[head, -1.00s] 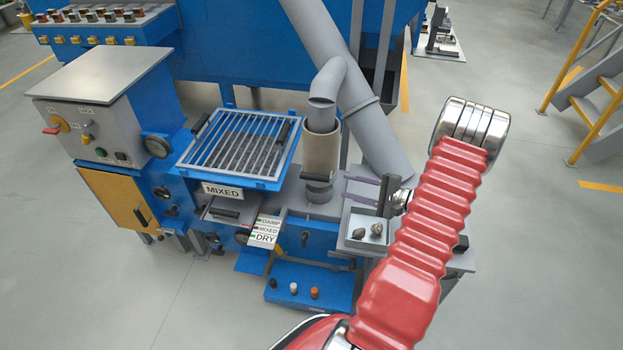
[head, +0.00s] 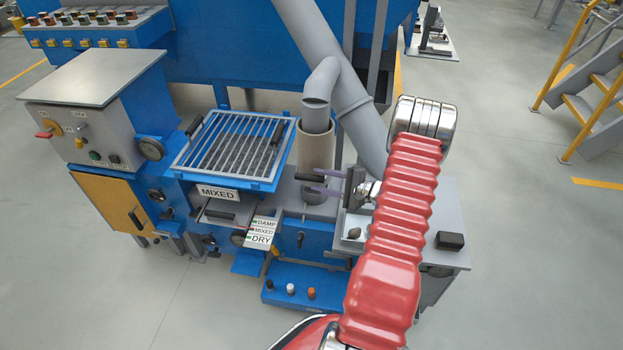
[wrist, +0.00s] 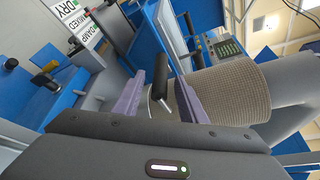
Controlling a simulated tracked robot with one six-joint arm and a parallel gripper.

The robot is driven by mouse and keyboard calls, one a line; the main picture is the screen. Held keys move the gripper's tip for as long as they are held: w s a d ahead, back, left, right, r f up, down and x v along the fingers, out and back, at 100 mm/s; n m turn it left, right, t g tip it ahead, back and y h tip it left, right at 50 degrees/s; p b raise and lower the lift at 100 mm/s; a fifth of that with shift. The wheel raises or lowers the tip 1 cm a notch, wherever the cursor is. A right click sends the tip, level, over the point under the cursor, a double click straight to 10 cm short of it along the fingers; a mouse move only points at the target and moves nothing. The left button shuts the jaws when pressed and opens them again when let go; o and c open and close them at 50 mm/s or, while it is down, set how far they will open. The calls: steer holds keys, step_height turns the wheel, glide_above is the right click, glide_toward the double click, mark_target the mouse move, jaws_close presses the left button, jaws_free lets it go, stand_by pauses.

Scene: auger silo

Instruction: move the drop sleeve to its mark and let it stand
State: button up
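The drop sleeve (head: 316,148) is a beige woven tube hanging around the lower end of the grey spout (head: 318,95). It also fills the right of the wrist view (wrist: 232,93). A dark bar handle (head: 309,178) sticks out from its lower front. My gripper (head: 318,183) is at that handle, reaching in from the right. In the wrist view its two purple fingers (wrist: 160,97) stand apart on either side of the handle, with a gap showing. I cannot pick out the sleeve's mark.
A slatted grate (head: 232,148) labelled MIXED is left of the sleeve. A label board (head: 262,232) reading DAMP, MIXED, DRY is below. A tray (head: 345,228) with a dark lump and a black block (head: 450,240) are on the bench at right. A thick slanting pipe (head: 350,100) rises behind.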

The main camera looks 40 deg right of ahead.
mark_target(311, 179)
steer(key=shift+x, duration=2)
steer(key=shift+c, duration=0.2)
jaws_close()
steer(key=shift+f, duration=0.1)
